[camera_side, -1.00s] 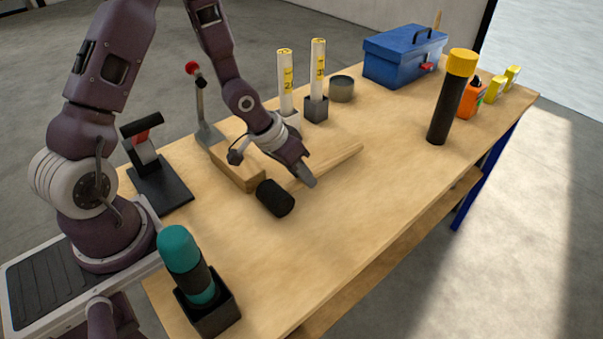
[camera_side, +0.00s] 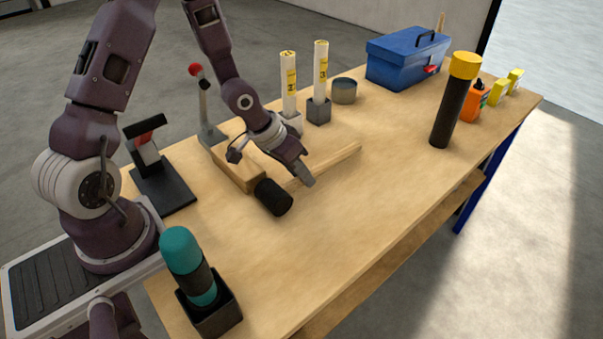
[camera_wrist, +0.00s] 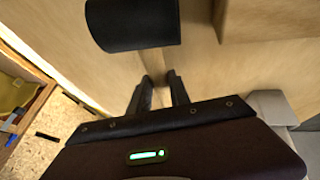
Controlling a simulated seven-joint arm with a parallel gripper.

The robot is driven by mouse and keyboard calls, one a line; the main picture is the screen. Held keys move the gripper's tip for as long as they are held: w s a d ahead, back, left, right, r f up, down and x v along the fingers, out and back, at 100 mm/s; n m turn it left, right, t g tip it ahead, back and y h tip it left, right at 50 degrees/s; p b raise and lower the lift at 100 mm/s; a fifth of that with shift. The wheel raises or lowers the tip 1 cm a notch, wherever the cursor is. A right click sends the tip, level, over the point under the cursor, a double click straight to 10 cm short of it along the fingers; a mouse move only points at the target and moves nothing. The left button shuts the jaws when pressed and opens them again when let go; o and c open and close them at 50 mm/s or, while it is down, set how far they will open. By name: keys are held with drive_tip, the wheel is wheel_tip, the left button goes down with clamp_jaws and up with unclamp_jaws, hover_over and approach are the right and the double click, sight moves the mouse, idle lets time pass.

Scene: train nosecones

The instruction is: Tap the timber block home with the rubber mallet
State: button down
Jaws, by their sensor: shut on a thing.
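The rubber mallet has a black head (camera_side: 274,197) and a pale wooden handle (camera_side: 338,158). It lies across the middle of the bench top, and I cannot tell whether it is clear of the surface. My gripper (camera_side: 306,180) is shut on the handle close to the head, hiding part of it. The timber block (camera_side: 242,179) is a long pale piece just left of the mallet head. In the wrist view the mallet head (camera_wrist: 133,24) is at the top, the timber block (camera_wrist: 268,18) is to its right, and my gripper (camera_wrist: 160,88) is below.
A red-knobbed lever (camera_side: 202,105) stands behind the block. Two white tubes (camera_side: 289,85) (camera_side: 320,72), a grey tin (camera_side: 344,91) and a blue toolbox (camera_side: 405,60) stand further back. A black yellow-capped cylinder (camera_side: 447,112) stands right.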

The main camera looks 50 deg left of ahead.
drive_tip(key=shift+a, duration=0.5)
drive_tip(key=shift+d, duration=0.85)
wheel_tip(320, 180, up, 7)
drive_tip(key=d, duration=0.2)
